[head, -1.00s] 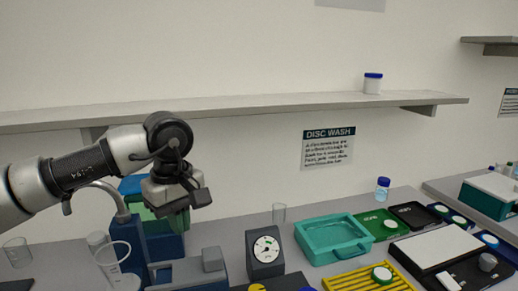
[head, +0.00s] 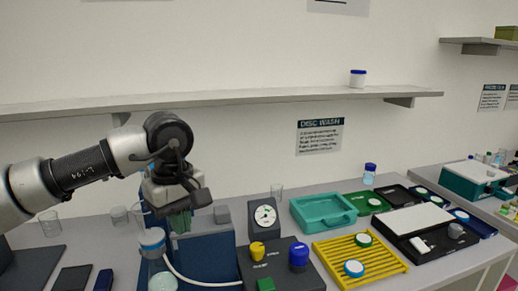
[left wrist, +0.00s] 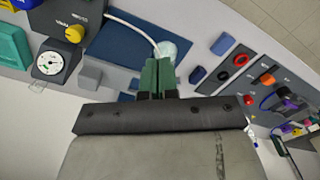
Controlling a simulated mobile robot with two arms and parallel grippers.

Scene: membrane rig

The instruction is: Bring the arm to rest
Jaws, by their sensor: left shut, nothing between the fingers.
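My left arm comes in from the left in the head view, bent at a black joint. Its gripper (head: 181,222) hangs down over the blue rig on the bench. In the left wrist view, the green fingers (left wrist: 158,77) are together with nothing held between them. Beyond their tips are a dark blue plate and a pale round part (left wrist: 172,48). I cannot tell how high the fingertips are above the rig. My right gripper is not in view.
A dial gauge (head: 264,218), a control box (head: 280,272) with yellow and blue knobs, a teal tray (head: 324,212) and a yellow rack (head: 345,262) stand right of the gripper. Clear beakers (head: 49,224) stand left. A shelf (head: 240,98) runs along the wall behind.

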